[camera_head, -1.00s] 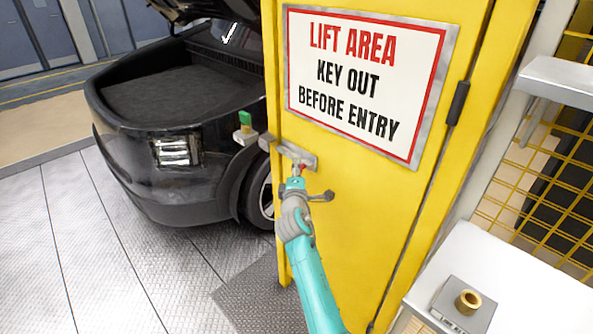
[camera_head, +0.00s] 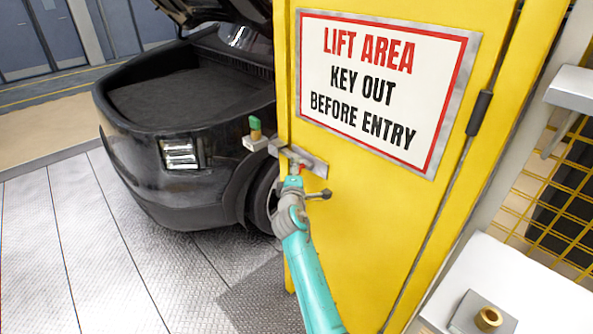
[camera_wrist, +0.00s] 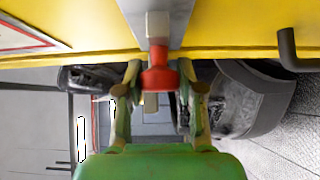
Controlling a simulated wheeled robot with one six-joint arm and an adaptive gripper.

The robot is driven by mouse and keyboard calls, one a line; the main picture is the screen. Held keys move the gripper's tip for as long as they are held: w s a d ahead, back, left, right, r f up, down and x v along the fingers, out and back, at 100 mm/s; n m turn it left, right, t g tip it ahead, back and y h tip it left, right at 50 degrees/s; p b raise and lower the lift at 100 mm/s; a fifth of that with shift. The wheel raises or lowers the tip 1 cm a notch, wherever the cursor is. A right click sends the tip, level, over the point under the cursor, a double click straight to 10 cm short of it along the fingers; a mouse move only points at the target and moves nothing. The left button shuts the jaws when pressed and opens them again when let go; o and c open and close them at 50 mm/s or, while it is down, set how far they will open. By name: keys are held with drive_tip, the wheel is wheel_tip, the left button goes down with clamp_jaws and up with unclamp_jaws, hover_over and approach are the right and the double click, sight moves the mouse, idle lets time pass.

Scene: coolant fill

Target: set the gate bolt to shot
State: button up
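The gate bolt (camera_head: 313,165) is a grey metal bar and plate across the left edge of the yellow gate (camera_head: 375,190). In the head view my gripper partly hides the knob. A grey block with a green top (camera_head: 255,130) is just left of the bolt.
A dark handle (camera_head: 320,195) sticks out of the gate just below the bolt. A black car (camera_head: 170,150) with its lid raised stands behind the gate on the left. A white ledge (camera_head: 535,290) with a brass ring (camera_head: 488,317) is at lower right.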

drive_tip(key=o, duration=0.3)
drive_tip(key=shift+a, duration=0.1)
drive_tip(key=s, duration=1.2)
drive_tip(key=shift+a, duration=0.35)
